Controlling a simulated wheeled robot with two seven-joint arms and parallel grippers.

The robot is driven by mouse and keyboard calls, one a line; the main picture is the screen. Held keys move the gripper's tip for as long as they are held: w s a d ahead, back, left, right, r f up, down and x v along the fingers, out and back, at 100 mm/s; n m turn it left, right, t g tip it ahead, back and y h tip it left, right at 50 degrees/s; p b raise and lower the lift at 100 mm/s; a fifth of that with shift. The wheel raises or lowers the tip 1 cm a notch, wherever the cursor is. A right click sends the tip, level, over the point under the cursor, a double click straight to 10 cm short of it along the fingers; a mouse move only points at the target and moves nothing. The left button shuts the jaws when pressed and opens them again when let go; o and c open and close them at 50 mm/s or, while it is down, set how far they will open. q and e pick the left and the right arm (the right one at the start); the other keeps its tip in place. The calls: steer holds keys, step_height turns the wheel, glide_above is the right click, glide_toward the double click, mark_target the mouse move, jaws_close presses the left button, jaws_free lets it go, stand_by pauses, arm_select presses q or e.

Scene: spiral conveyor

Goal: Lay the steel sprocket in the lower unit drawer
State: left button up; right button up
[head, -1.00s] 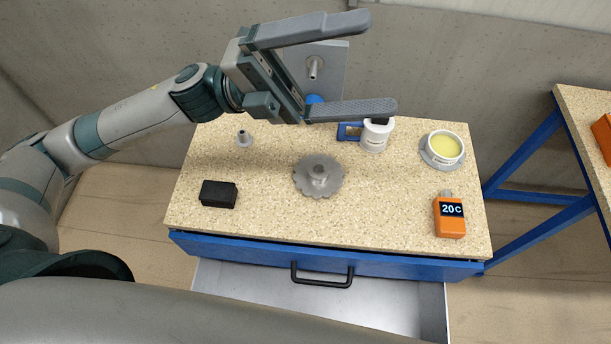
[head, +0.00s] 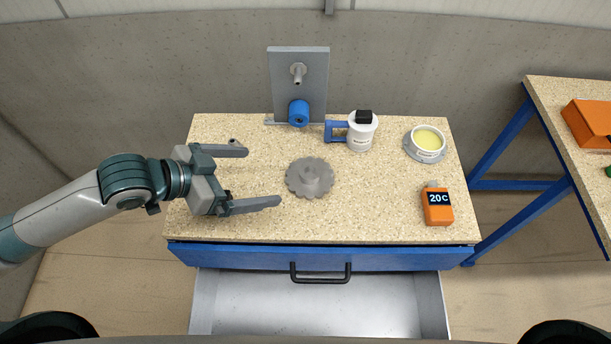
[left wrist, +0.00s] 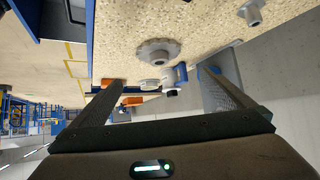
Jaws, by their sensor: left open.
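The steel sprocket (head: 310,178) lies flat on the speckled bench top, hub upward, near the middle. It also shows in the left wrist view (left wrist: 158,52), beyond my fingers. My left gripper (head: 262,177) is open and empty. It is over the left part of the bench, with its fingers pointing right towards the sprocket and apart from it. The open drawer (head: 375,300) below the bench top is pulled out, and its visible floor is bare. My right gripper is not in view.
A grey upright plate with pegs (head: 299,85) is at the back. A blue closed drawer front (head: 400,258) has a black handle.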

arm_select(q)
steer(key=shift+w+d, duration=0.1)
steer(key=shift+d, duration=0.05)
steer(key=p, duration=0.4)
glide_toward(315, 171)
steer(key=shift+w+d+f, duration=0.2)
steer(key=shift+d, duration=0.2)
steer(key=shift+w+d+f, duration=0.2)
steer(key=shift+d+f, duration=0.1)
steer(key=shift+f, duration=0.15)
steer(key=shift+d, duration=0.1)
steer(key=shift+w+d+f+p, duration=0.15)
steer(key=shift+w+d+p, duration=0.15)
steer(key=shift+d+p, duration=0.3)
steer(key=p+x, duration=0.1)
steer(key=x, duration=0.1)
steer(key=shift+w+d+f, duration=0.1)
steer(key=shift+d+f, duration=0.15)
steer(key=shift+d, duration=0.05)
steer(key=shift+w+d+f+p, duration=0.25)
steer(key=shift+d+f+p, duration=0.05)
steer(key=shift+f, duration=0.1)
